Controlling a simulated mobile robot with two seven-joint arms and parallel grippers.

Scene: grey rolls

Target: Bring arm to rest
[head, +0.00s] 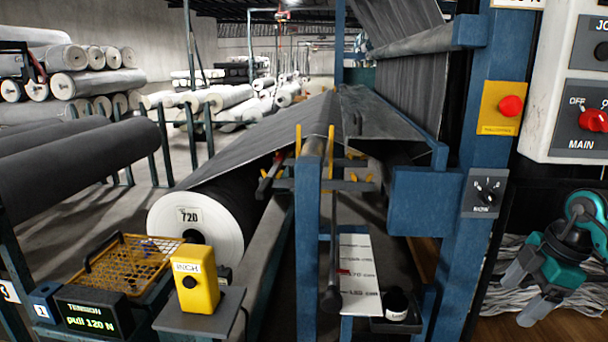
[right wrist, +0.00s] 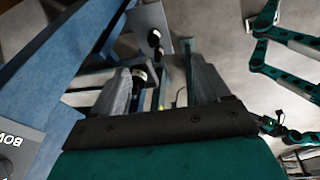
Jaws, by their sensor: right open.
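My right gripper (head: 517,296) hangs at the far right of the head view, beside the blue post and below the white control box. Its two grey fingers stand apart and point down and to the left. In the right wrist view the fingers of this gripper (right wrist: 160,88) are spread, with nothing held between them. The gripper appears clear of the machine frame in the head view. My left gripper does not show in the head view. Teal and white arm links show at the right of the right wrist view.
A blue post (head: 475,150) carries a red button (head: 510,106) and a knob panel (head: 484,193). A control box (head: 575,80) is above my gripper. Crumpled pale material lies behind my gripper.

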